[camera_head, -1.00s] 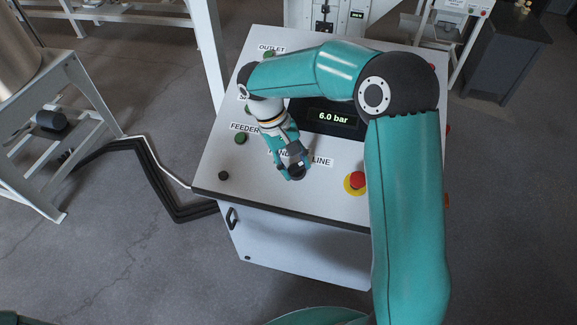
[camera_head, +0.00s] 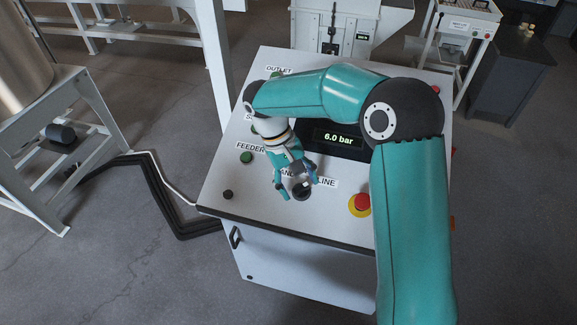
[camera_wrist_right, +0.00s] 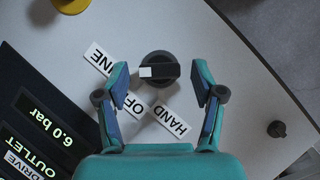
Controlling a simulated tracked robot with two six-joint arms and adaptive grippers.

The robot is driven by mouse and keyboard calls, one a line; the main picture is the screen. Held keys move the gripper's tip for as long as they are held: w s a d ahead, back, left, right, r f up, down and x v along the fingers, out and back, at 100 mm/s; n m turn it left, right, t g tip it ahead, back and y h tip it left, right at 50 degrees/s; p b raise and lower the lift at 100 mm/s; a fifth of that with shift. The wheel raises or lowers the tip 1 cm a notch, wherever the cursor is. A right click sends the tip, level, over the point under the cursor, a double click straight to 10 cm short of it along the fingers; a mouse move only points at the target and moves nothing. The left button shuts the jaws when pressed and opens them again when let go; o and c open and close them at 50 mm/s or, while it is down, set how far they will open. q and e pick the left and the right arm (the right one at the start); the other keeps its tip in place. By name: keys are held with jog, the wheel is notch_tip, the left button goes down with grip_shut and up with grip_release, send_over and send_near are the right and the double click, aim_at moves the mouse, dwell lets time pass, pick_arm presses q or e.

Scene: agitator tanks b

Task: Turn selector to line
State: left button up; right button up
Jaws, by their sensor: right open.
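The black selector knob (camera_wrist_right: 160,69) sits on the grey sloped panel (camera_head: 225,183). Its white mark is at the left end of its bar in the right wrist view, pointing about toward the LINE label (camera_wrist_right: 103,58). The OFF label (camera_wrist_right: 130,100) and HAND label (camera_wrist_right: 172,120) also show there. My right gripper (camera_wrist_right: 161,75) is open, with one finger on each side of the knob and gaps between. In the head view the right gripper (camera_head: 299,187) stands at the knob (camera_head: 301,193), partly covering the HAND label. My left gripper is out of view.
A red emergency button (camera_head: 361,202) on a yellow ring is right of the selector. Green buttons line the panel's left, one beside FEEDER (camera_head: 246,157). A small black knob (camera_head: 228,195) is near the front left corner. A display (camera_head: 338,139) reads 6.0 bar.

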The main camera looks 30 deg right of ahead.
jog(key=v, duration=1.1)
